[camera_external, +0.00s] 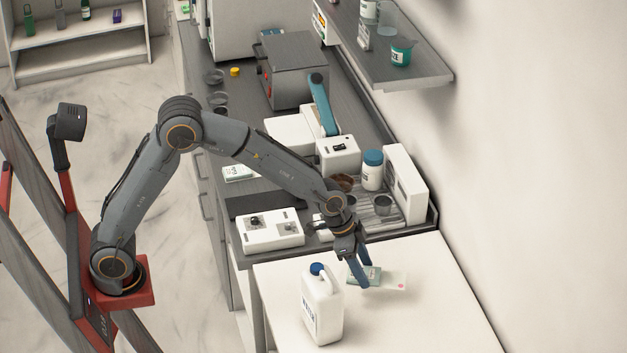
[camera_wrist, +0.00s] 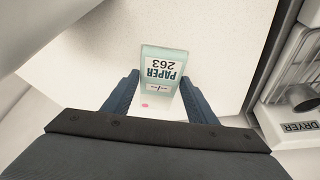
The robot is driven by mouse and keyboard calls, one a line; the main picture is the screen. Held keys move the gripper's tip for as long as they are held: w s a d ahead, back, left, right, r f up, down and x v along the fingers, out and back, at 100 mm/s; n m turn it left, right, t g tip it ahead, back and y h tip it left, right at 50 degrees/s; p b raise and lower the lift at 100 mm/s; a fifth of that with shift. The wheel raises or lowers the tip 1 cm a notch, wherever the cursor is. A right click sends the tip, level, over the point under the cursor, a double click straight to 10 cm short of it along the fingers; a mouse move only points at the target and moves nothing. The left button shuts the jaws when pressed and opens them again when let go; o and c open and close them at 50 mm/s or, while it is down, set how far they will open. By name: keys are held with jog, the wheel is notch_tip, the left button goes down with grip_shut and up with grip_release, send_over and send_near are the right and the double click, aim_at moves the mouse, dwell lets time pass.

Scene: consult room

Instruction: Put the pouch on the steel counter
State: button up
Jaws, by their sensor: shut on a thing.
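The pouch (camera_external: 390,282) is flat, pale green and white, with a pink dot. In the wrist view the pouch (camera_wrist: 163,68) shows the print "PAPER 263" between my fingers. My gripper (camera_external: 356,278) points down and is shut on the pouch, over the white table (camera_external: 430,265). Whether the pouch touches the table is unclear. My gripper also shows in the wrist view (camera_wrist: 160,98). The grey counter (camera_external: 350,100), seemingly the steel one, runs behind the white table along the wall.
A white jug (camera_external: 322,308) with a blue cap stands just left of my gripper. A white device (camera_external: 270,230), a white bottle (camera_external: 372,170) and a ribbed rack (camera_external: 350,226) crowd the counter's near end. A shelf (camera_external: 400,70) overhangs its right side.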

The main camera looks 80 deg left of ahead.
jog(key=shift+w+a+f+n+y, duration=0.2)
jog(key=shift+a+f+n+y, duration=0.2)
jog(key=shift+a+f+n, duration=0.4)
jog(key=shift+w+a+f+n+t+y, duration=0.15)
jog(key=shift+a+f+n+y, duration=0.2)
jog(key=shift+n, duration=0.4)
jog(key=shift+w+f+n+t+y, duration=0.15)
jog(key=shift+f+n, duration=0.25)
jog(key=shift+n, duration=0.35)
notch_tip(320, 180, up, 16)
jog(key=s+a+n+y+p, duration=0.1)
jog(key=s+a+n+p, duration=0.2)
jog(key=a, duration=3.4)
jog(key=s+a+n+p, duration=0.1)
jog(key=s+a, duration=1.1)
jog(key=a, duration=0.4)
jog(key=s+a+n+p, duration=0.1)
jog(key=s+a, duration=1.1)
jog(key=a, duration=0.3)
jog(key=shift+m+y, duration=0.3)
jog(key=shift+y, duration=0.1)
jog(key=shift+w+f+b, duration=0.2)
jog(key=shift+f+b, duration=0.75)
jog(key=shift+f, duration=3.65)
jog(key=shift+w+f+b, duration=0.15)
jog(key=shift+f+b, duration=0.75)
jog(key=shift+f, duration=3.65)
